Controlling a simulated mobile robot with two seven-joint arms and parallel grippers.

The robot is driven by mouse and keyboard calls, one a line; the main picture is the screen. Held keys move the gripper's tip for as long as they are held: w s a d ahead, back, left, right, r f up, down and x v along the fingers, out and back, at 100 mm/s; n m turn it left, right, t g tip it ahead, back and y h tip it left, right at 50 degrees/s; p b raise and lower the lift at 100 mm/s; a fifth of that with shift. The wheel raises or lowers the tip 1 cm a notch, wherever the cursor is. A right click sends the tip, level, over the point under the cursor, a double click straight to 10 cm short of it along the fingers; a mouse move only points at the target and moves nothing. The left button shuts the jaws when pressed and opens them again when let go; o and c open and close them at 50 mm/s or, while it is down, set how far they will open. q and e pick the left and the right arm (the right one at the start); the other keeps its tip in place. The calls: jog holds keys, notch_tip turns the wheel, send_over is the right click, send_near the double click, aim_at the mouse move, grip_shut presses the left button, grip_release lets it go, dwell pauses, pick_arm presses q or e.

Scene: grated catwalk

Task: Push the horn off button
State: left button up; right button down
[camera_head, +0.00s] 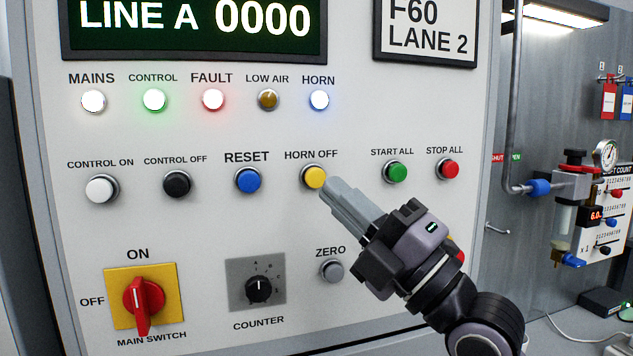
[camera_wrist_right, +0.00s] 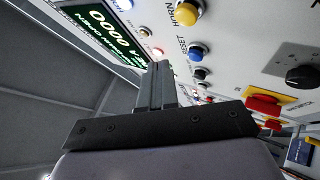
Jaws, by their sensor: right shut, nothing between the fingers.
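The yellow HORN OFF button (camera_head: 315,176) is on the light panel, in the middle of the button row, under its label. It also shows near the top of the right wrist view (camera_wrist_right: 187,13). My right gripper (camera_head: 328,187) is shut and empty. In the head view its fingertips are at the lower right edge of the yellow button; whether they touch it I cannot tell. In the right wrist view the closed fingers (camera_wrist_right: 161,68) appear below and left of the button. The HORN lamp (camera_head: 319,99) glows bluish white. My left gripper is in neither view.
The blue RESET button (camera_head: 248,180) is to the left and the green START ALL button (camera_head: 395,172) to the right. The red STOP ALL button (camera_head: 447,169) is farther right. The red main switch (camera_head: 143,296) is at lower left. Valves and a gauge (camera_head: 606,153) stand at right.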

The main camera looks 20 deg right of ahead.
aim_at(311, 174)
jog(key=shift+w+a+b, duration=0.1)
jog(key=shift+w+b, duration=0.3)
jog(key=shift+w, duration=1.7)
dwell(0.4)
jog(key=shift+w, duration=0.4)
jog(key=shift+w, duration=0.8)
dwell(0.8)
jog(key=shift+s, duration=1.2)
jog(key=s, duration=0.5)
jog(key=shift+p, duration=0.3)
